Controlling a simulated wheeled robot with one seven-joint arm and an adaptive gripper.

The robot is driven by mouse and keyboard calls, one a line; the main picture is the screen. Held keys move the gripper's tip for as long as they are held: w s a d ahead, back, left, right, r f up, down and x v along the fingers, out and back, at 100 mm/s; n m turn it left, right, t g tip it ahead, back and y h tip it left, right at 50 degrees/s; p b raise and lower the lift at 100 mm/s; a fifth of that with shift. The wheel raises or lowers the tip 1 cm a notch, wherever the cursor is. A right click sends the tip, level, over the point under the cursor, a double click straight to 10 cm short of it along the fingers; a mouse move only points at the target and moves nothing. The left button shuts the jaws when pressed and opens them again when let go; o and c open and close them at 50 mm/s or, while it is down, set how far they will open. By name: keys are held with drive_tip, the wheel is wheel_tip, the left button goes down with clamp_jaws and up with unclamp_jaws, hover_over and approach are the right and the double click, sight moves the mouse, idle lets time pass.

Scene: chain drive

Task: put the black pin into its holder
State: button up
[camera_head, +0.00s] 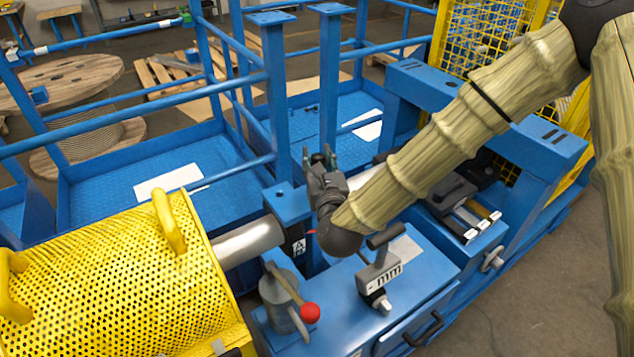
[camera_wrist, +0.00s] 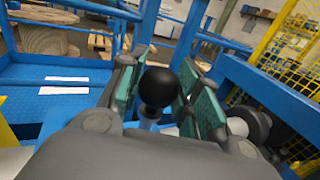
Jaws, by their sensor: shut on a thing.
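The black pin shows in the wrist view as a round black knob (camera_wrist: 158,87) with a pale bluish shaft partly visible below it. It sits between the green pads of my gripper (camera_wrist: 163,92), which is shut on it. In the head view my gripper (camera_head: 320,158) is raised beside the blue posts, and only a small dark part of the pin shows between the fingers. The pin's lower end is hidden. I cannot tell which part is its holder; a short blue post with a flat top (camera_head: 285,200) stands just left of my gripper.
A grey clamp with a black handle (camera_head: 378,275) stands on the blue machine bed. Blue rails (camera_head: 150,106) and tall posts (camera_head: 279,90) stand behind my gripper.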

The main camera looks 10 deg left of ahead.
drive_tip(key=shift+f+p, duration=0.55)
drive_tip(key=shift+f, duration=2.25)
drive_tip(key=shift+f, duration=0.2)
drive_tip(key=o, duration=1.1)
drive_tip(key=shift+r, duration=0.1)
drive_tip(key=shift+s+r, duration=0.1)
drive_tip(key=shift+s, duration=0.05)
drive_tip(key=b+v, duration=0.3)
drive_tip(key=v, duration=0.8)
drive_tip(key=shift+s+d, duration=0.15)
drive_tip(key=shift+s, duration=0.25)
